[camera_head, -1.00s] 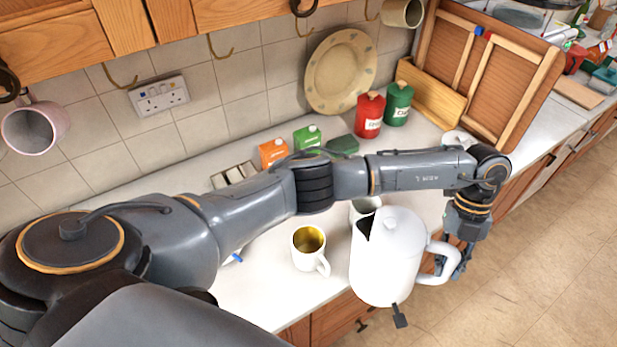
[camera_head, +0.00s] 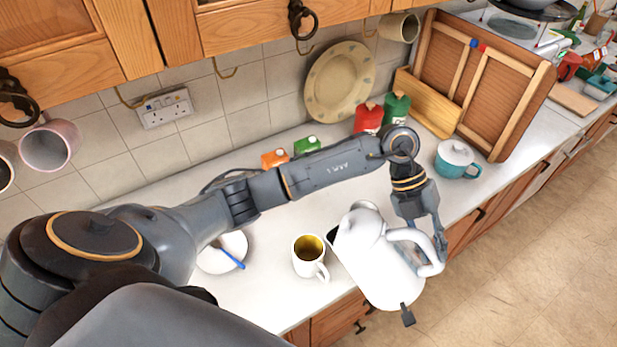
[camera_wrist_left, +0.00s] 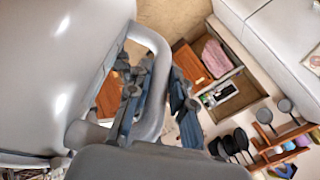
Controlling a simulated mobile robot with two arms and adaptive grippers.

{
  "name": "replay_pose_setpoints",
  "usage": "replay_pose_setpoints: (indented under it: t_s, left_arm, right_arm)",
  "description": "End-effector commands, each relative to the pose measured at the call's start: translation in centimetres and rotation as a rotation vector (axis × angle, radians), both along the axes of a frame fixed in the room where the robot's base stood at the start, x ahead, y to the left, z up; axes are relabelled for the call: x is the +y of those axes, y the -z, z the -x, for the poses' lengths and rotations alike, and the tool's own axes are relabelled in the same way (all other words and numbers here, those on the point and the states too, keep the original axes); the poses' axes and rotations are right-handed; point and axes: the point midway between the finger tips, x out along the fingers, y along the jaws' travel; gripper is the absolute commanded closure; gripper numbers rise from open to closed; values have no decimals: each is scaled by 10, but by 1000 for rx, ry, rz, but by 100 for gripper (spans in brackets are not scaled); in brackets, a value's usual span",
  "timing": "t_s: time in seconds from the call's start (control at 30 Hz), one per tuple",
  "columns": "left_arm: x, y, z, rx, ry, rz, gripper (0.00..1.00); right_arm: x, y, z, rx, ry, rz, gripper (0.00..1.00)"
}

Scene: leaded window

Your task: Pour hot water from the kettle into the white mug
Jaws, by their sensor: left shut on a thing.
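The white kettle (camera_head: 385,275) is held in the air at the counter's front edge, tilted with its dark spout opening toward the mug. My left gripper (camera_head: 438,245) is shut on the kettle's handle, on its right side. In the left wrist view the kettle (camera_wrist_left: 50,60) fills the left, and the gripper's fingers (camera_wrist_left: 155,95) are around its handle. The white mug (camera_head: 300,262) stands upright on the counter, left of the spout, with a yellow-brown inside. The spout is close to the mug's right side; no stream of water shows. My right gripper is not in view.
A white dish (camera_head: 232,247) with a blue-handled utensil lies left of the mug. A teal lidded pot (camera_head: 457,165) stands right of my wrist. Red (camera_head: 367,118) and green (camera_head: 397,106) canisters stand behind my arm. A pink mug (camera_head: 48,147) hangs from the cupboard.

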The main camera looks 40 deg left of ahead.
Motion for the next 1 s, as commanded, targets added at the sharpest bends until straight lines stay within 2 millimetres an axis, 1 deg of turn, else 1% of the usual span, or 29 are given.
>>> replay_pose_setpoints:
  t_s: [0.03, 0.1, 0.83, 1.0]
  left_arm:
    - [3, -5, 1, -7, -3, 23, 100]
    - [7, -8, 2, -18, -2, 50, 100]
    - [36, -23, 11, -112, -3, 345, 100]
    - [43, -32, 13, -132, -2, 402, 100]
  right_arm:
    - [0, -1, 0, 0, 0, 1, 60]
    - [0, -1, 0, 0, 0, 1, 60]
    - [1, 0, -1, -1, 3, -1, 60]
    - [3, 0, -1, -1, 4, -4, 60]
